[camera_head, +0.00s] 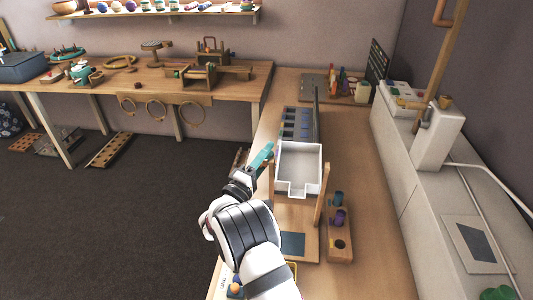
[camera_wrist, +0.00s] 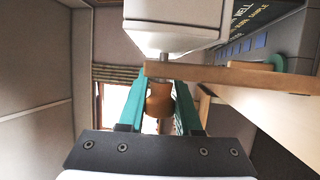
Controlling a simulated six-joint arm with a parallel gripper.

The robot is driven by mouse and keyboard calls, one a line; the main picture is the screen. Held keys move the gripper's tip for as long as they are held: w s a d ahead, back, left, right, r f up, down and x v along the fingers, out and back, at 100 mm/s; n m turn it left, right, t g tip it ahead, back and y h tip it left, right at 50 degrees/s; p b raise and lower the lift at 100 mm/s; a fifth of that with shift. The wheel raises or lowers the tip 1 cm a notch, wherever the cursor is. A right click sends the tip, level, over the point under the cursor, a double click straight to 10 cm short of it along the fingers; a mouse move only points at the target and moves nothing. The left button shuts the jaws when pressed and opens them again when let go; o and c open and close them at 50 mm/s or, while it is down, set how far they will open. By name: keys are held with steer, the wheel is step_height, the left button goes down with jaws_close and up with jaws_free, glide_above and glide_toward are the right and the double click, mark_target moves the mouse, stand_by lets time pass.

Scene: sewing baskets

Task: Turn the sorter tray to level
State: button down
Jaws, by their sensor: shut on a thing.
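The sorter tray (camera_head: 299,165) is a white open box with a notched front lip, held between wooden posts on a stand on the right-hand bench. It looks empty, and I cannot tell its exact tilt. In the wrist view the white tray (camera_wrist: 175,22) shows above my gripper from outside. My gripper (camera_head: 266,156) has teal fingers at the tray's left side. In the wrist view the fingers (camera_wrist: 159,98) are shut on an orange-brown wooden knob (camera_wrist: 160,102) beside the tray. A wooden bar of the stand (camera_wrist: 225,77) runs to the right of the knob.
A dark rack with blue compartments (camera_head: 298,125) stands behind the tray. A small wooden holder with purple and blue spools (camera_head: 339,216) is at the right of the stand. A white machine (camera_head: 437,135) borders the bench on the right. Open floor lies left of the bench.

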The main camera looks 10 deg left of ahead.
steer(key=shift+a+f+n+g+y, duration=0.2)
steer(key=shift+n+g+y, duration=0.25)
steer(key=shift+g, duration=0.45)
steer(key=shift+f, duration=0.1)
steer(key=c, duration=0.6)
jaws_free()
steer(key=shift+d, duration=0.15)
steer(key=v, duration=1.5)
steer(key=shift+s+a+r, duration=0.2)
steer(key=shift+s, duration=0.1)
